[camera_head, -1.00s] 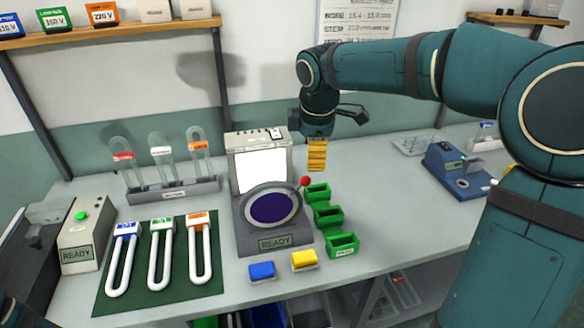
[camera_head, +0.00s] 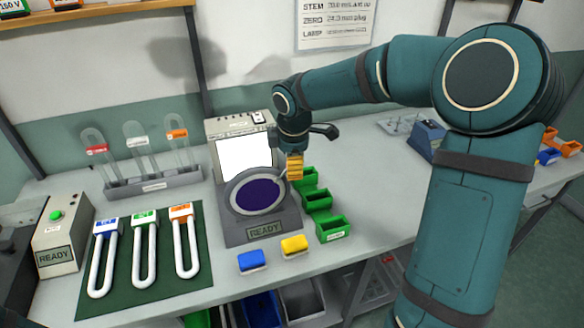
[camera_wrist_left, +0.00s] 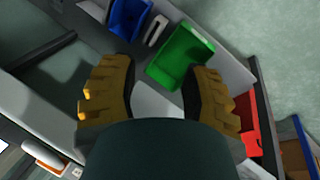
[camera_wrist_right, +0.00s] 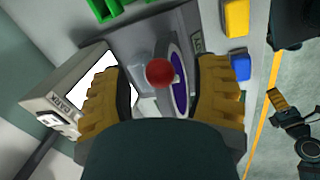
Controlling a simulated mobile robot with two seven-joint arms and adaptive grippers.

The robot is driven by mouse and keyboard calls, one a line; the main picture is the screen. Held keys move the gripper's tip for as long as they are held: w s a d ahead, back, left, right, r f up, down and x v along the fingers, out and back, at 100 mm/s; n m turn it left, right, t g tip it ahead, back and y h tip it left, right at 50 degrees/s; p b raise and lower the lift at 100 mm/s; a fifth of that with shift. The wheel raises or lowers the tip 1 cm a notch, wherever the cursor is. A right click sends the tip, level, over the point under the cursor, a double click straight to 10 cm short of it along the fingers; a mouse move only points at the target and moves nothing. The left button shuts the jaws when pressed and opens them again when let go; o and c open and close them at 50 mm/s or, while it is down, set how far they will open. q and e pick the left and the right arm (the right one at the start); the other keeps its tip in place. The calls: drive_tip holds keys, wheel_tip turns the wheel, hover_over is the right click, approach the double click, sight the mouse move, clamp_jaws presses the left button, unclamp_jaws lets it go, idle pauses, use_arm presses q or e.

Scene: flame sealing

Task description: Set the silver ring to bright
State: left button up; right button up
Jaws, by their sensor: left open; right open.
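The silver ring (camera_head: 233,199) surrounds a dark purple disc (camera_head: 259,195) on a grey stand labelled READY. A red knob (camera_wrist_right: 159,72) on a lever at the stand's side shows between the fingers in the right wrist view; in the head view my gripper hides it. My right gripper (camera_head: 294,168) is open at the ring's upper right edge. In its own view (camera_wrist_right: 160,95) its fingers stand on both sides of the knob; contact cannot be told. My left gripper (camera_wrist_left: 160,95) is open and empty above bins in the left wrist view; the head view does not show it.
A white-screened box (camera_head: 243,155) stands behind the ring. Green bins (camera_head: 332,228) lie to its right, blue (camera_head: 252,261) and yellow (camera_head: 294,246) blocks in front. U-shaped tubes lie on a green mat (camera_head: 160,285) at left. A tube rack (camera_head: 155,186) stands behind them.

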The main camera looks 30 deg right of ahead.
use_arm(q)
drive_tip(key=shift+f, duration=0.15)
use_arm(e)
drive_tip(key=shift+w+d+f, duration=0.1)
drive_tip(key=shift+w+f, duration=0.05)
drive_tip(key=shift+f, duration=0.65)
drive_tip(key=shift+o, duration=0.2)
